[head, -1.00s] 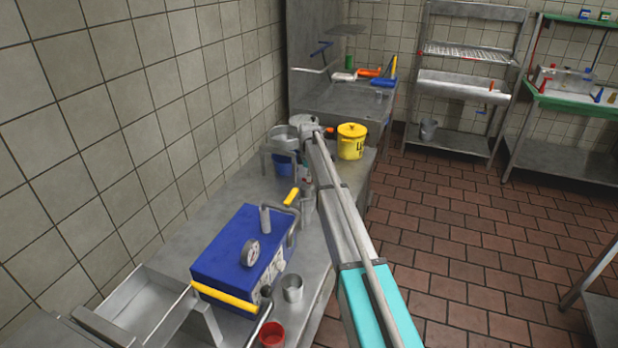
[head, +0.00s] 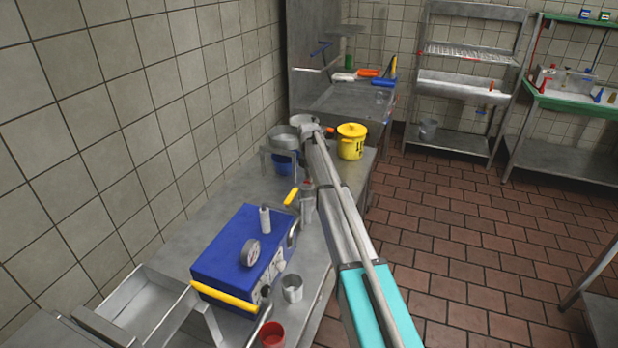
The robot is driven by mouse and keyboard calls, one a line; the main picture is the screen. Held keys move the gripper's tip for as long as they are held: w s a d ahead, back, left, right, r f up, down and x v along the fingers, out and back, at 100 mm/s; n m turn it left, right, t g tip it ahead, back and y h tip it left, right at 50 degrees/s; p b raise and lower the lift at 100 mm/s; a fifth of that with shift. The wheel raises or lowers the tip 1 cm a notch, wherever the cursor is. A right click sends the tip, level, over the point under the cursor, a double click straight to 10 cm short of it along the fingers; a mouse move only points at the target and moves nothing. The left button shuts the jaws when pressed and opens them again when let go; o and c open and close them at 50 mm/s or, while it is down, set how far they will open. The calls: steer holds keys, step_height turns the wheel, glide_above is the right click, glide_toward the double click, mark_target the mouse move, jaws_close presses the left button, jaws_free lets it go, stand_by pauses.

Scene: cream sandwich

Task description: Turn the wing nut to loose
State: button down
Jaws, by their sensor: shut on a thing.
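I cannot make out a wing nut anywhere in the head view. My arm runs up from the bottom of the picture, past the right side of the box, to a grey joint near the pot. My gripper fingers do not show; the arm may hide them, and what they hold is hidden too.
A metal pot (head: 284,138) on a stand, a yellow bucket (head: 351,142), a metal cup (head: 292,288) and a red cup (head: 272,334) stand on the counter. A steel tray (head: 150,300) is at lower left. The tiled floor (head: 470,250) at right is open.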

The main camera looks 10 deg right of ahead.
steer(key=shift+n, duration=0.6)
steer(key=c, duration=0.8)
jaws_free()
steer(key=shift+o, duration=0.2)
steer(key=shift+m, duration=0.3)
